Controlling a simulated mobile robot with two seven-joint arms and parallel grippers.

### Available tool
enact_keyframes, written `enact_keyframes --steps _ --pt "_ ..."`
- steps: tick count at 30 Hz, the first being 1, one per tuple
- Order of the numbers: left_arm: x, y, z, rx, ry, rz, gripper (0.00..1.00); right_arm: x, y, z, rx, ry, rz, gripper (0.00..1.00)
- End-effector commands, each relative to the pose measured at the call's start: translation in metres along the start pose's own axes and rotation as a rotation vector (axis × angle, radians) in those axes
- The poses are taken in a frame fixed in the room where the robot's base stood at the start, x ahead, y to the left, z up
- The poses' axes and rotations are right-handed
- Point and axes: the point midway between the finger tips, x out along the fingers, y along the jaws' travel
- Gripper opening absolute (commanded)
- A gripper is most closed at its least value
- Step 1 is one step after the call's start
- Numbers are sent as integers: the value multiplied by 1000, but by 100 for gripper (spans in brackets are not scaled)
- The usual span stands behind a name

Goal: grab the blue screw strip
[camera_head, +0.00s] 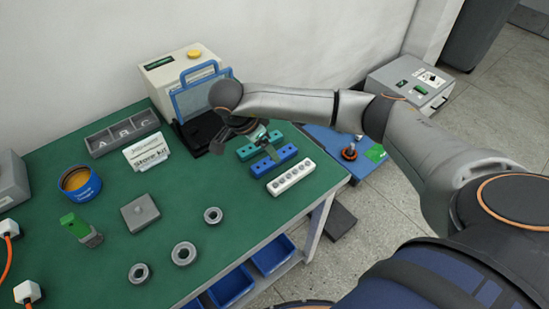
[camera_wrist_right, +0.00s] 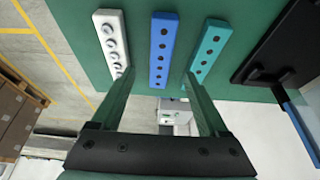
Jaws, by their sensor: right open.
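The blue screw strip (camera_head: 280,158) lies on the green table near its right edge, between a teal strip (camera_head: 246,152) and a white strip (camera_head: 292,177). In the right wrist view the blue strip (camera_wrist_right: 163,45) has a row of dark holes. My right gripper (camera_head: 266,145) is over the strips. In the wrist view my right gripper (camera_wrist_right: 160,76) is open, with one green finger on each side of the blue strip's line, near the teal and white strips. No grip on the strip shows. My left gripper is not in view.
A machine with a blue frame (camera_head: 178,98) stands behind the strips. Metal rings (camera_head: 183,253), a grey block (camera_head: 140,212) and a blue round container (camera_head: 79,182) are to the left. The teal and white strips leave narrow gaps beside the blue one.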

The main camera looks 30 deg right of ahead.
Motion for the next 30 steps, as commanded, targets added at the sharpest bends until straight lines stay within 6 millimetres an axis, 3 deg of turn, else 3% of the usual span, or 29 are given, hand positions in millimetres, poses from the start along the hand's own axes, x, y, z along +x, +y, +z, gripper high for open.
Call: enact_keyframes --steps 12,21,30 --pt "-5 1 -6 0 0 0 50 50 0 -4 1 -2 2 78" --pt "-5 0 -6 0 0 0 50 55 0 -4 0 -1 0 78" --pt "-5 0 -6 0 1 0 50 55 0 -3 0 -2 -1 45"
